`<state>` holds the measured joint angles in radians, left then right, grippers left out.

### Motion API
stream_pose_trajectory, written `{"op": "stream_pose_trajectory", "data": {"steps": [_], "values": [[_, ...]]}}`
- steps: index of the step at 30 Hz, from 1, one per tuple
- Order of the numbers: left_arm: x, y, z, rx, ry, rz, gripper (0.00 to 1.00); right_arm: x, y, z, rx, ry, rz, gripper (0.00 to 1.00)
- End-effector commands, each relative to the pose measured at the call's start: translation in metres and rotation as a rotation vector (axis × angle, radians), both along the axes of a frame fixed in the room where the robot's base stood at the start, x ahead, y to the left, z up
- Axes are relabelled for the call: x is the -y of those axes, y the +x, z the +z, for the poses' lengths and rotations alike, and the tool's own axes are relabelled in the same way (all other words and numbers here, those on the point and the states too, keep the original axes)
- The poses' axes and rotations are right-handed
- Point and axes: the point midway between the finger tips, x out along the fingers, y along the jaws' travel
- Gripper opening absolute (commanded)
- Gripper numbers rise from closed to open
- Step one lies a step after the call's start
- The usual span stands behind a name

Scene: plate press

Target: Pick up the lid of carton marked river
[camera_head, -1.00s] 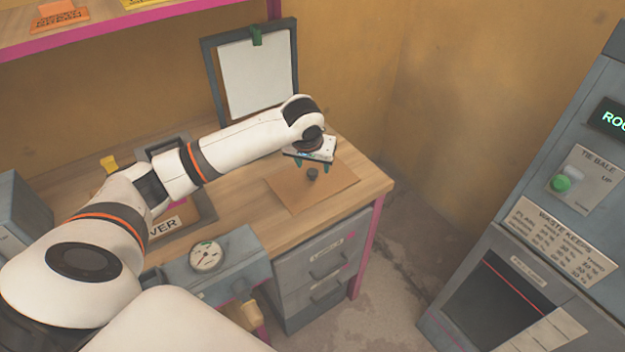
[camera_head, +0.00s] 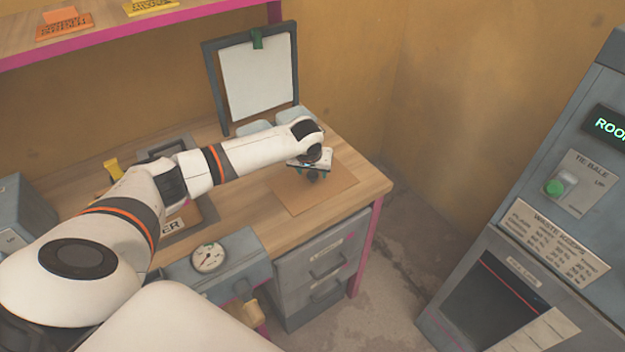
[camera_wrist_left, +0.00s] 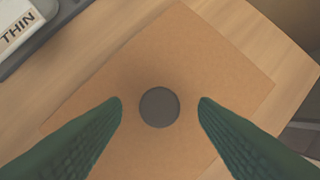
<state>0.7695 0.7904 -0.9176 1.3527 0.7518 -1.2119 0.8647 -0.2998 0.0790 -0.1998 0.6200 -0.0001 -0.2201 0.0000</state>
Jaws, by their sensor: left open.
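A flat brown square lid (camera_head: 335,188) with a dark round knob lies on the right part of the wooden table. In the left wrist view the lid (camera_wrist_left: 160,50) fills the middle, and its knob (camera_wrist_left: 159,107) sits between my two green fingertips. My left gripper (camera_head: 312,178) is open, straddling the knob, with a gap on each side. A label (camera_head: 170,226) partly covered by my arm shows only "ER" at the table's left front; the carton behind it is mostly hidden.
A framed white sheet (camera_head: 258,78) stands at the table's back. A gauge box (camera_head: 209,258) and grey drawers (camera_head: 318,265) are at the front. A grey machine (camera_head: 545,235) stands right, across open floor. A grey edge with a "THIN" label (camera_wrist_left: 18,30) shows in the wrist view.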

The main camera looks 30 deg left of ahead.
Motion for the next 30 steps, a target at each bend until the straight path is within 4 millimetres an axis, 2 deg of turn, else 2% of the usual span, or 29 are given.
{"op": "stream_pose_trajectory", "data": {"steps": [4,11,12,18,21,27,30], "values": [[-0.0019,0.0045,-0.0121,0.000,0.000,0.000,0.54,0.0002,0.0000,0.0013,0.000,0.000,0.000,0.98],[-0.0024,0.0051,-0.0139,0.001,0.001,-0.001,0.54,0.0003,0.0000,0.0010,0.000,0.000,0.000,0.98],[-0.0024,0.0051,-0.0139,0.001,0.001,-0.001,0.53,0.0003,0.0000,0.0010,0.000,0.000,0.000,0.98],[-0.0025,0.0050,-0.0137,0.001,0.000,0.000,0.20,0.0005,-0.0001,0.0010,0.000,-0.001,0.000,0.98],[-0.0025,0.0051,-0.0135,0.001,0.000,0.000,0.07,0.0007,0.0000,0.0011,0.000,-0.001,0.000,0.98],[-0.0026,0.0052,-0.0125,0.002,0.001,0.000,0.07,0.0009,-0.0001,0.0009,0.000,-0.001,0.001,0.98],[-0.0024,0.0057,-0.0053,0.003,0.000,0.000,0.07,0.0009,0.0000,-0.0006,0.000,-0.001,0.001,0.98]]}}
